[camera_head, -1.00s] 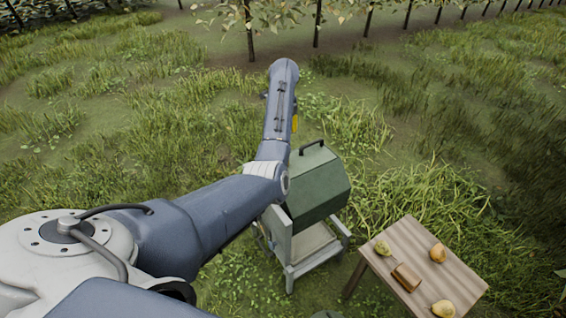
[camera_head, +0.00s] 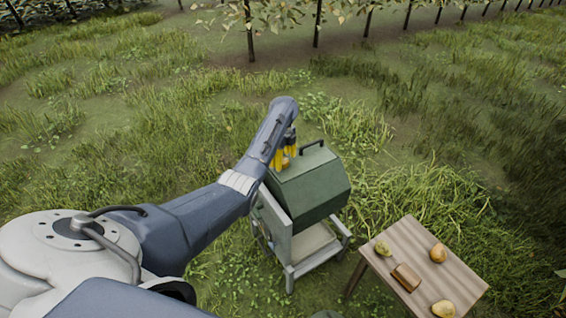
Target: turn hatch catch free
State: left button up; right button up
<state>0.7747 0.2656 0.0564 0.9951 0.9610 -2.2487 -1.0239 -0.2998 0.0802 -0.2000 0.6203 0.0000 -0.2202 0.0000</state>
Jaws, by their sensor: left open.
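The green hatch box (camera_head: 315,188) stands on a pale frame near the middle of the head view. A dark handle (camera_head: 312,146) sits on its top edge. My left gripper (camera_head: 283,161), with yellow fingers, is at the upper left edge of the box, partly behind my forearm. It is open, and a small tan-orange piece, perhaps the catch (camera_head: 286,162), shows at its fingers. I cannot tell whether they touch it. My right gripper is out of view.
The pale stand (camera_head: 315,243) is under the box. Grass surrounds everything, with tree trunks at the back.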

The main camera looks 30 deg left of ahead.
pick_arm(q)
jog(key=shift+f, duration=0.7)
